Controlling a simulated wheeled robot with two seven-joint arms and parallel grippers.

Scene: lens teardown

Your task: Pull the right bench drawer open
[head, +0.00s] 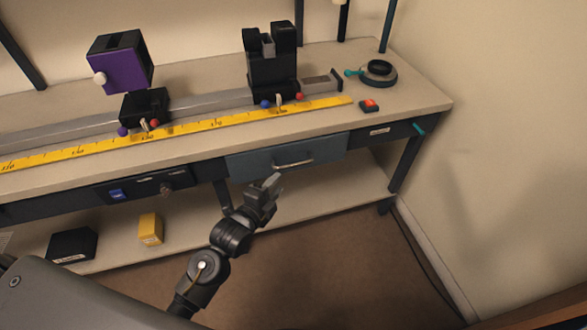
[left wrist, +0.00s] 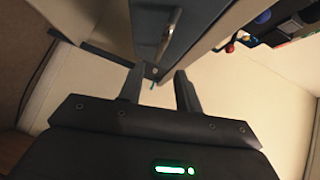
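The right bench drawer has a blue-grey front (head: 250,163) under the bench top, and it looks shut in the head view. Its pale bar handle (head: 293,164) runs across the front. In the left wrist view the drawer front (left wrist: 149,30) and handle (left wrist: 171,36) show at the top, beyond the fingers. My left gripper (head: 273,182) is just below and left of the handle, apart from it. In the left wrist view its two fingers (left wrist: 159,85) stand apart with nothing between them. My right gripper is in neither view.
The bench top (head: 420,95) carries a rail with a purple block (head: 122,70), a black holder (head: 271,72) and a yellow ruler (head: 215,124). A lower shelf (head: 325,188) holds a yellow box (head: 150,229) and a black box (head: 73,245). The floor before the drawer is clear.

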